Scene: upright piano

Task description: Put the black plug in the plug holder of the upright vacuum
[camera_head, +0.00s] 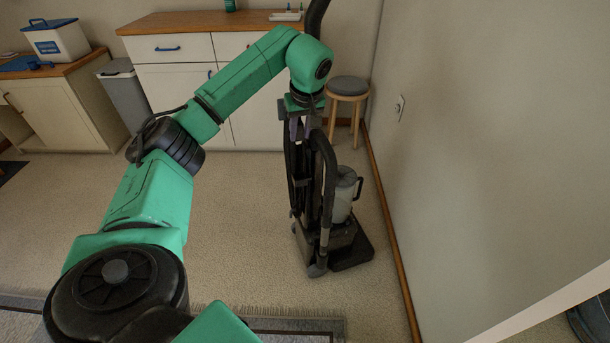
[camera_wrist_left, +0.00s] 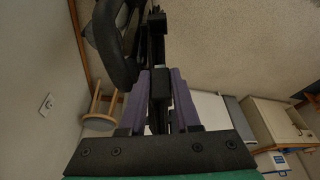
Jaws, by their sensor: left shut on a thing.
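The upright vacuum (camera_head: 325,215) stands on the carpet near the right wall, dark with a grey canister. My left gripper (camera_head: 299,130) reaches down at its upper part, close beside the black handle loop. In the left wrist view the purple fingers of my left gripper (camera_wrist_left: 160,85) are shut on a small dark block, which looks like the black plug (camera_wrist_left: 160,93). The vacuum's black frame (camera_wrist_left: 118,55) fills the space just beyond the fingertips. I cannot make out the plug holder against the dark frame, nor whether the plug touches it. My right gripper is not in view.
A round stool (camera_head: 348,87) stands behind the vacuum, by the right wall with its outlet (camera_head: 400,108). White cabinets (camera_head: 170,90) and a grey bin (camera_head: 123,92) line the back. Carpet is open left of the vacuum; a rug (camera_head: 300,327) lies in front.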

